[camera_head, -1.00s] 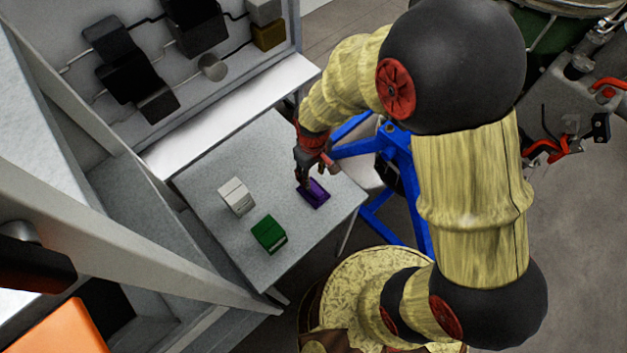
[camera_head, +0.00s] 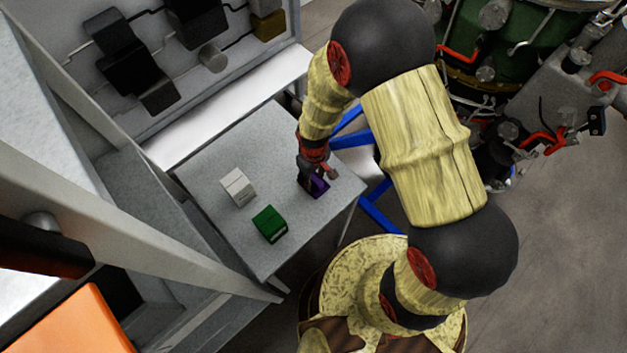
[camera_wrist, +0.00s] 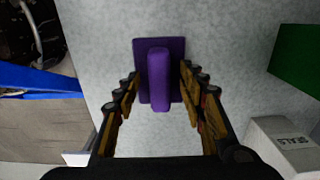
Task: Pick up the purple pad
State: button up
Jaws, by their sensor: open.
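The purple pad (camera_wrist: 158,80) lies on the grey table in the wrist view, a flat plate with a raised bar along its middle. My gripper (camera_wrist: 158,85) is open, with one finger on each side of the bar and a visible gap to it on both sides. In the head view my gripper (camera_head: 314,180) points down over the purple pad (camera_head: 317,192) and hides part of it. I cannot tell the exact height of the fingertips above the table.
A green block (camera_head: 269,224) and a white block (camera_head: 237,187) stand on the grey table (camera_head: 215,225), left of the pad. A panel with dark boxes (camera_head: 130,60) rises behind the table. A blue stand (camera_head: 380,208) is to the right.

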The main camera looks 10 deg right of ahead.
jog(key=shift+c, duration=0.6)
grip_shut()
